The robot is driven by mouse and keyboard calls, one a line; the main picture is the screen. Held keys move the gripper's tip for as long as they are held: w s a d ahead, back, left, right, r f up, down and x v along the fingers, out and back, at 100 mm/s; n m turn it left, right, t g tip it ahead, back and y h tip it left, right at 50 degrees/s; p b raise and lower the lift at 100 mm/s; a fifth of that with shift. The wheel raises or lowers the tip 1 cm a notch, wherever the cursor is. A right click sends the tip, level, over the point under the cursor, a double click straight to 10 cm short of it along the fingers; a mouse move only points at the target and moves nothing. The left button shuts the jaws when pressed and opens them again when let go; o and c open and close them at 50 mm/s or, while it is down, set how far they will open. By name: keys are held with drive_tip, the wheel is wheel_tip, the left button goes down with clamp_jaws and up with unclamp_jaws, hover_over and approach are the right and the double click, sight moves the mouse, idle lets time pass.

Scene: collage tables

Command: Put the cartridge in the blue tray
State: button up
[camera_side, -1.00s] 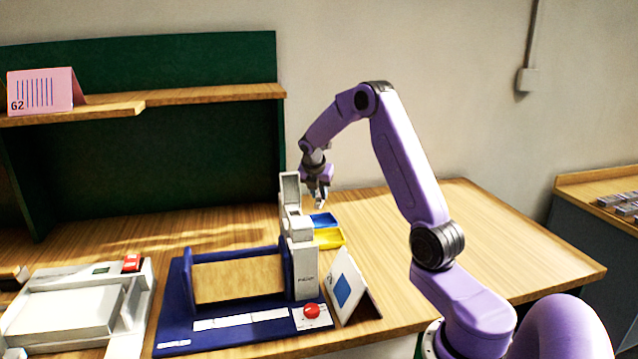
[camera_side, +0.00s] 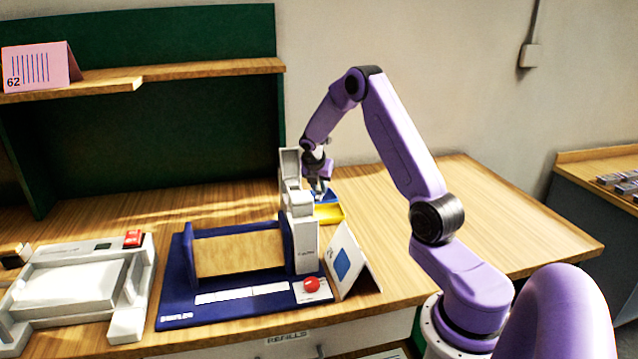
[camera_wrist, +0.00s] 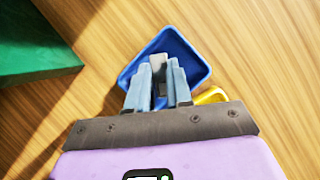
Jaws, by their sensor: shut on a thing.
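My gripper (camera_side: 319,190) points down at the blue tray (camera_side: 331,197), behind the blue device with the grey tower. In the wrist view, my gripper (camera_wrist: 158,88) is shut on a small grey cartridge (camera_wrist: 158,65). The cartridge shows between the fingertips, against the inside of the blue tray (camera_wrist: 194,58). I cannot tell whether it touches the tray floor. In the side view the cartridge cannot be made out clearly, and the tray is partly hidden by the gripper and tower.
A yellow tray (camera_side: 328,213) sits just in front of the blue one, and shows in the wrist view (camera_wrist: 212,96). The grey tower (camera_side: 302,240) stands close on the left. A folded card (camera_side: 350,268) stands in front. The table to the right is clear.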

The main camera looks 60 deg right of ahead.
drive_tip(key=o, duration=0.8)
drive_tip(key=shift+o, duration=0.2)
drive_tip(key=shift+r, duration=3)
